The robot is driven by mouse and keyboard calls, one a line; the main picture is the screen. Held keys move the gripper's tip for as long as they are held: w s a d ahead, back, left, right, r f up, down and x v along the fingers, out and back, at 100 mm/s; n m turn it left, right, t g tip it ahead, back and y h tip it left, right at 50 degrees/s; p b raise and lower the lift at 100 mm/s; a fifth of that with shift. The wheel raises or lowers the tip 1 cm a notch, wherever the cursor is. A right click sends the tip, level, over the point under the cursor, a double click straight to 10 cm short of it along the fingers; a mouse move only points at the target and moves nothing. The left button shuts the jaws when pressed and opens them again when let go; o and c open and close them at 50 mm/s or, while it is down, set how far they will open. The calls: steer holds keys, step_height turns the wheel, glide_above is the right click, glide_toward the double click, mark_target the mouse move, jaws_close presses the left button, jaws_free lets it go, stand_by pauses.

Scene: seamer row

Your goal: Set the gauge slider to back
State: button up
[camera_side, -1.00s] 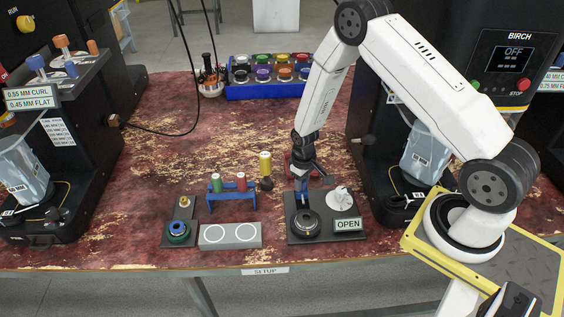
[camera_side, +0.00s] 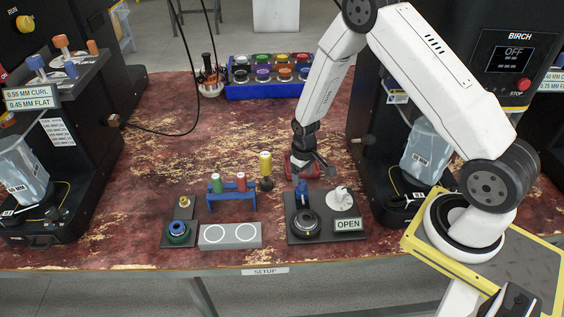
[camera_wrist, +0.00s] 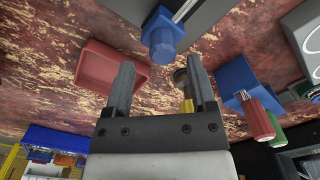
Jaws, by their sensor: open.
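The blue slider (camera_side: 301,188) stands at the back edge of a dark fixture plate (camera_side: 322,232). In the wrist view the blue slider (camera_wrist: 162,38) sits at the plate's edge nearest the red tray, with a pale slot running away from it. My gripper (camera_side: 299,173) is just above and behind the slider in the side view. In the wrist view my gripper (camera_wrist: 159,66) has its two fingers apart with nothing between them, and the slider lies beyond the fingertips. Whether a finger touches the slider is hard to tell in the side view.
The plate carries a black round seat (camera_side: 305,223), a white knob (camera_side: 341,197) and an OPEN sign (camera_side: 348,225). A red tray (camera_wrist: 97,70) lies behind it. To the left are a blue rack (camera_side: 231,200), a yellow-topped post (camera_side: 265,165) and a grey two-circle block (camera_side: 230,236).

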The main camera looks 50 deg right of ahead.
mark_target(302, 181)
steer(key=shift+r, duration=2.4)
steer(key=shift+r, duration=0.1)
steer(key=shift+r, duration=0.25)
steer(key=s+a+r+t, duration=0.1)
steer(key=s+a+r, duration=0.3)
steer(key=s+r, duration=0.2)
steer(key=s+a+r+t, duration=0.1)
steer(key=s+a+r, duration=0.2)
steer(key=s+r, duration=0.3)
step_height(302, 181, up, 3)
steer(key=shift+s+a+r+t, duration=0.1)
steer(key=shift+s+a+t, duration=0.15)
steer(key=shift+a+t, duration=0.1)
